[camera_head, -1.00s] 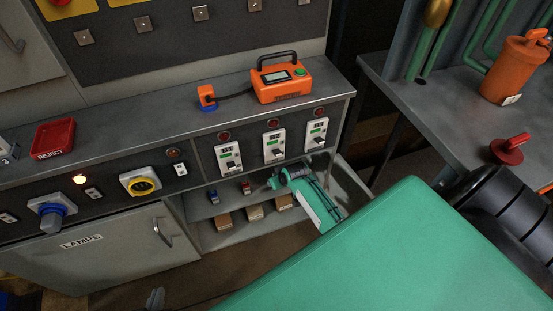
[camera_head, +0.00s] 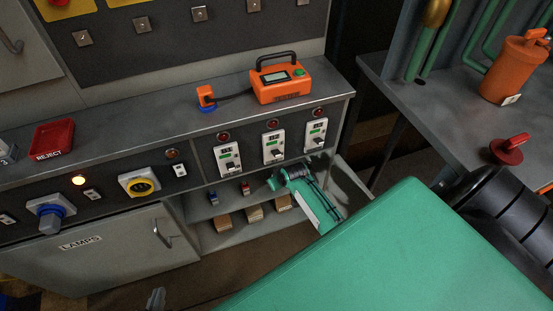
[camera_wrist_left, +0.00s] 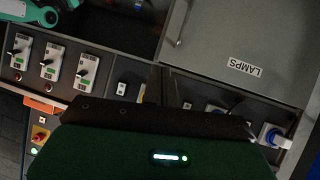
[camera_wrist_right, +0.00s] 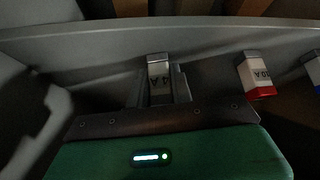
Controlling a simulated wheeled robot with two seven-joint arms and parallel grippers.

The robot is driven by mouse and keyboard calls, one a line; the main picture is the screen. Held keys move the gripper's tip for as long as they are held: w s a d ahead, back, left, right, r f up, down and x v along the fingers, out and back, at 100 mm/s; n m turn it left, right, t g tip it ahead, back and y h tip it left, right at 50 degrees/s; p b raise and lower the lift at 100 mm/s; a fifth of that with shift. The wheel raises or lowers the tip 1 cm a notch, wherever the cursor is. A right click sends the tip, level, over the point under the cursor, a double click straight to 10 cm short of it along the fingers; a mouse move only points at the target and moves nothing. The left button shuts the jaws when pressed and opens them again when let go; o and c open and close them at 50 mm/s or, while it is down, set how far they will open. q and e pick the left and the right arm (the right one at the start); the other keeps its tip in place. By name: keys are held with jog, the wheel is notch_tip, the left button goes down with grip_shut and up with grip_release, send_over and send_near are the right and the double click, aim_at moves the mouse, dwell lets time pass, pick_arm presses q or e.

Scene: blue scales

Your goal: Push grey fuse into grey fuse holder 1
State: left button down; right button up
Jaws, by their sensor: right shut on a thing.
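The grey fuse (camera_wrist_right: 159,76), marked 4A, shows in the right wrist view between the fingers of my right gripper (camera_wrist_right: 160,98), which is shut on it. In the head view my right gripper (camera_head: 273,183) reaches into the upper shelf under the bench, and the fuse there is hidden. My left gripper (camera_head: 157,299) shows only as a small dark tip at the bottom edge, away from the shelf; its opening cannot be made out. I cannot identify grey fuse holder 1; three white switch units (camera_head: 274,146) are on the panel above the shelf.
A red fuse (camera_head: 246,188) and a blue fuse (camera_head: 213,198) stand on the same shelf, left of my right gripper. Several brown blocks (camera_head: 254,212) lie on the lower shelf. The LAMPS door (camera_head: 110,250) is left of the shelves. An orange meter (camera_head: 281,82) stands on the bench.

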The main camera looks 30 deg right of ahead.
jog(key=shift+r, duration=0.1)
